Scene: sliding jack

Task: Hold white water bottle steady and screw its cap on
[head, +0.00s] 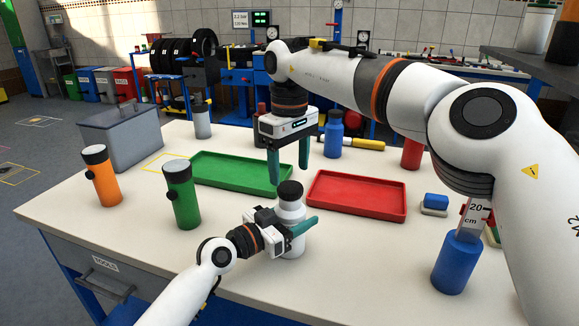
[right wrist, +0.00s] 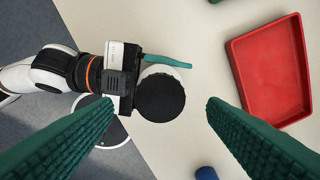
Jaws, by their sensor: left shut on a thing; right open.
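The white water bottle (head: 291,212) stands upright near the table's front edge. Its black cap (head: 290,190) sits on top of it; I cannot tell how tightly it is seated. My left gripper (head: 294,228) is shut around the bottle's body, coming in from the lower left. My right gripper (head: 289,172) is open and empty, pointing down above the cap. In the right wrist view the round cap (right wrist: 160,97) lies between and beyond the two green fingers (right wrist: 161,103), apart from both. The white bottle rim (right wrist: 170,71) shows at its upper edge.
A green tray (head: 235,181) and a red tray (head: 357,207) lie behind the bottle. An orange bottle (head: 102,180) and a green bottle (head: 181,200) stand at left. A blue cylinder (head: 457,264) stands at right.

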